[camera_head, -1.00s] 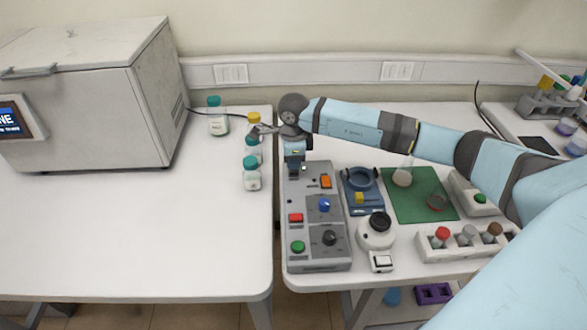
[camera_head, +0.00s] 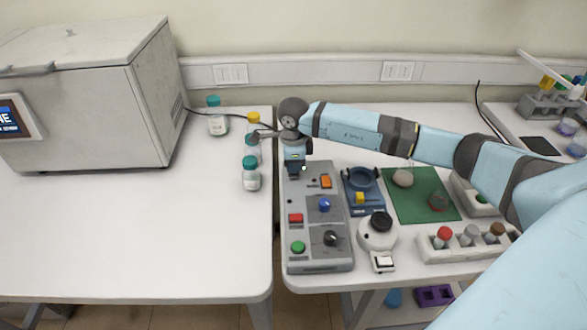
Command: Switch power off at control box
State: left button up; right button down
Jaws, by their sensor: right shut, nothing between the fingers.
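The grey control box (camera_head: 303,265) stands at the front left of the right-hand table. On its top are an orange switch (camera_head: 326,182), a blue knob (camera_head: 324,205), a red button (camera_head: 296,218), a green button (camera_head: 298,247) and a dark knob (camera_head: 330,239). My right gripper (camera_head: 295,173) points down at the box's far left end, left of and slightly behind the orange switch. Its fingers are shut and empty. I cannot tell whether the fingertips touch the box. My left gripper is not in view.
Bottles stand left of the gripper, one with a yellow cap (camera_head: 253,118) and one with a teal cap (camera_head: 250,163). A blue device (camera_head: 362,180), a white round device (camera_head: 377,236) and a green mat (camera_head: 405,208) are right of the box. The left table's front is clear.

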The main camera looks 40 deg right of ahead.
jog(key=shift+f, duration=0.15)
jog(key=shift+r+p, duration=1.6)
jog(key=shift+r, duration=1.95)
